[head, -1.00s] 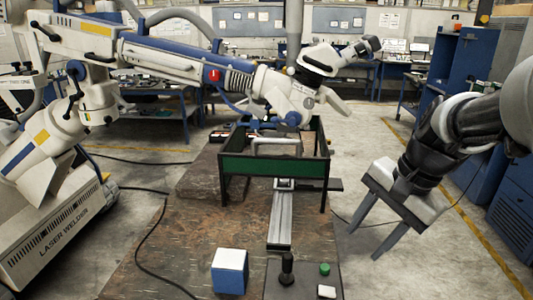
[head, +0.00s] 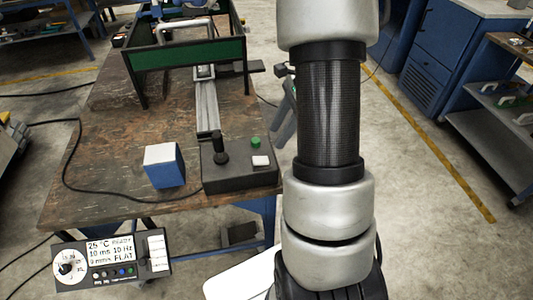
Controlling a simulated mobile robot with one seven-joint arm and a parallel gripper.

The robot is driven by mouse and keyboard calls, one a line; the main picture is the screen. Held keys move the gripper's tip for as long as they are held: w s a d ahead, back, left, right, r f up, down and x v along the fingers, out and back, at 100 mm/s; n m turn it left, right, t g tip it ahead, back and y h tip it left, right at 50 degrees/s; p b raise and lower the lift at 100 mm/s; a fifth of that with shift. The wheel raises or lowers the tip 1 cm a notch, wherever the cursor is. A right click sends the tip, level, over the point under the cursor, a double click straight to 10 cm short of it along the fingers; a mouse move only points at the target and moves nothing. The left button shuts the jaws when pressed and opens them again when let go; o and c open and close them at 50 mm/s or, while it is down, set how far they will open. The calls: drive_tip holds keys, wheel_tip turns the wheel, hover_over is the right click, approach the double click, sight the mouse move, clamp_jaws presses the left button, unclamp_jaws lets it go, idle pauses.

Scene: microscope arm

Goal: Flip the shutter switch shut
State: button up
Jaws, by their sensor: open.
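A dark control box (head: 235,180) sits on the front right of the table. No label shows, so I cannot tell if this white switch is the shutter switch. My arm stands upright right of the box. A grey finger of my gripper (head: 285,116) shows past the arm's left edge, apart from the box; the rest is hidden behind the arm.
A blue and white cube (head: 165,165) lies left of the box. A green-sided frame (head: 190,54) stands over a metal rail (head: 207,104) behind it. A black cable (head: 66,160) crosses the table's left side. Blue cabinets (head: 440,65) stand at the right.

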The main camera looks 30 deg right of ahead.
sight(264, 159)
drive_tip(key=b+x, duration=0.1)
drive_tip(key=x, duration=0.8)
drive_tip(key=shift+f, duration=0.15)
